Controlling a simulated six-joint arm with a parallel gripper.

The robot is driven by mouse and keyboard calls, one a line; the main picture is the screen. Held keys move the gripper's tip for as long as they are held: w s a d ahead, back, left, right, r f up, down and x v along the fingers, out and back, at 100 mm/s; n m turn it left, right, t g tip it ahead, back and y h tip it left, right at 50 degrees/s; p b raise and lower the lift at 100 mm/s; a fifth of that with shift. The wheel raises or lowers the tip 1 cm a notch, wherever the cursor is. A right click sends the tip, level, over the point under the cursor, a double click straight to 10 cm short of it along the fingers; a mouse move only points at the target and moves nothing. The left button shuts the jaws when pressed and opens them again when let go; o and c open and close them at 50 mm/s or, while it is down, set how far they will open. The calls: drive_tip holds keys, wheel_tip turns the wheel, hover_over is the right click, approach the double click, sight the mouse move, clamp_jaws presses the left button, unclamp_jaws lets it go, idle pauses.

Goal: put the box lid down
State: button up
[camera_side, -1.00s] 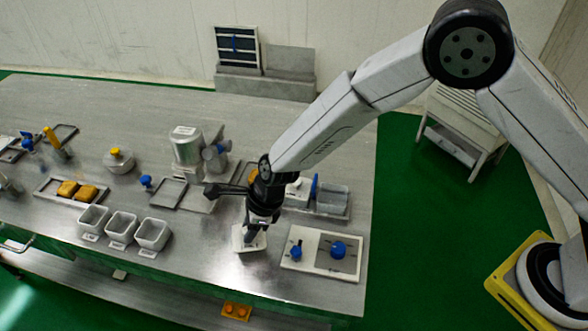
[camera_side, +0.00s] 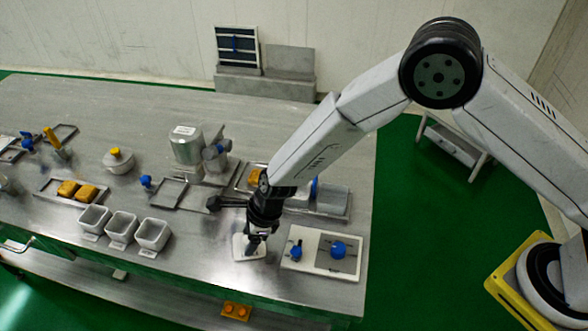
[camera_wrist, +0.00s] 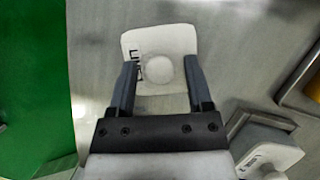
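The box lid (camera_side: 240,248) is a white, rounded square plate lying on the steel table near its front edge, left of the white board. In the wrist view the lid (camera_wrist: 178,42) shows a round white knob and dark lettering on its left side. My gripper (camera_side: 252,238) points down over the lid. In the wrist view my gripper (camera_wrist: 160,65) has its fingers on either side of the knob, with a visible gap on both sides. It looks open. The side view hides the knob behind the fingers.
A white and grey board with two blue knobs (camera_side: 338,249) lies just right of the lid. Three open white boxes (camera_side: 152,234) stand to the left. A labelled white box (camera_wrist: 270,157) is at lower right in the wrist view. Bare table lies left of the lid.

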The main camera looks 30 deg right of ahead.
drive_tip(key=shift+r, duration=0.1)
idle(0.3)
drive_tip(key=v, duration=1.2)
idle(0.7)
drive_tip(key=s+d+r+n+h, duration=0.1)
drive_tip(key=s+d+n, duration=0.3)
drive_tip(key=d+n, duration=0.3)
drive_tip(key=s+d+r+n+h, duration=0.1)
drive_tip(key=s+d+r+n, duration=0.1)
drive_tip(key=s+d+n, duration=0.3)
drive_tip(key=s+d+r+n+h, duration=0.2)
drive_tip(key=s+d+n, duration=0.2)
drive_tip(key=d+n, duration=0.6)
drive_tip(key=d, duration=0.6)
drive_tip(key=shift+s+r+n+t, duration=0.2)
drive_tip(key=shift+n+t, duration=0.1)
drive_tip(key=shift+t, duration=0.1)
